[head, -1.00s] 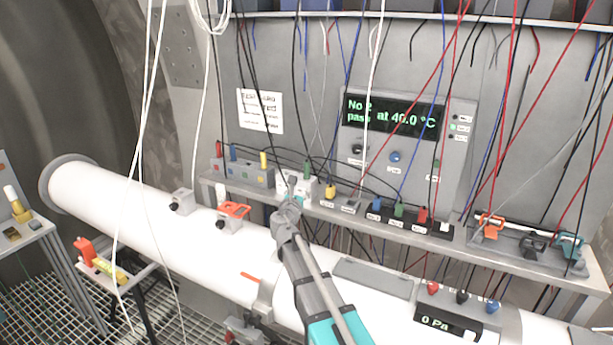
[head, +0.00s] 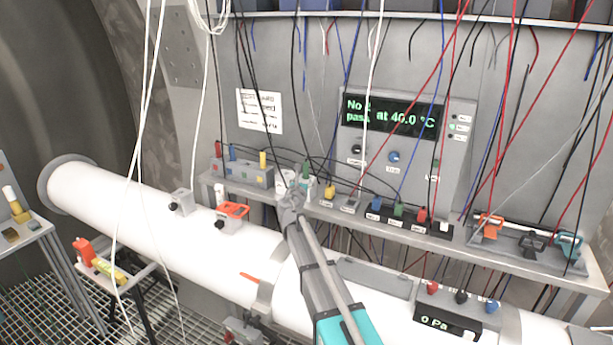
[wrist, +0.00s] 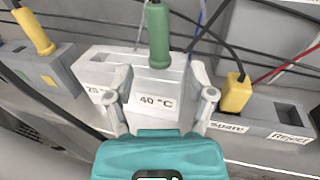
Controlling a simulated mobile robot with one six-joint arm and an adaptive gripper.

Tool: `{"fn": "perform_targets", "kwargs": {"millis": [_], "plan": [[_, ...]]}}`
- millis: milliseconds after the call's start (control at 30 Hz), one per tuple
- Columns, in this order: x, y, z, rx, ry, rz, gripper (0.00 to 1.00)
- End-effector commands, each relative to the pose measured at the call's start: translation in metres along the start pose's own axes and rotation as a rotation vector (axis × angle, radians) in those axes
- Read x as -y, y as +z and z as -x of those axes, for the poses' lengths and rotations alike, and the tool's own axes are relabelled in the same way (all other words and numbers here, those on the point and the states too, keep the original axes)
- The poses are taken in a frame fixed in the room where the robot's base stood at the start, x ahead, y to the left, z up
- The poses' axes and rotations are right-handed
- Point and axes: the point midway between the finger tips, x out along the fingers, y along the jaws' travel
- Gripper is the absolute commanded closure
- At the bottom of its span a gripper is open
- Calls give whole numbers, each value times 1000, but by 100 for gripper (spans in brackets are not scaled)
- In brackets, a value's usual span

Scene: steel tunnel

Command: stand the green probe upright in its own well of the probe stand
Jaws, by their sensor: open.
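The green probe (wrist: 158,38) stands upright in the white block (wrist: 97,68), above its "40 °C" label. It also shows in the head view (head: 306,169), on the shelf behind my gripper (head: 291,193). In the wrist view my gripper (wrist: 161,78) is open, with one finger on each side of the probe's lower part and nothing clamped. The probe's tip is hidden inside the block. The grey probe stand (head: 222,176) is left of the white block. Red, blue and yellow probes stand in it. Its green well cannot be made out.
A yellow plug (wrist: 236,92) stands in a grey tray marked "Spare" and "Reject" (wrist: 272,128), right of the white block. Black cables hang across the shelf. A white pipe (head: 130,208) runs below the shelf.

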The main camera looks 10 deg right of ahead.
Motion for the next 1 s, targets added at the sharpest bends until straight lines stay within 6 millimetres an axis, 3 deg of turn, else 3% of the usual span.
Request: {"fn": "perform_targets", "kwargs": {"millis": [533,1000], "plan": [[-2,-2,-49,0,1,0,30],[-2,-2,-51,0,2,0,30]]}}
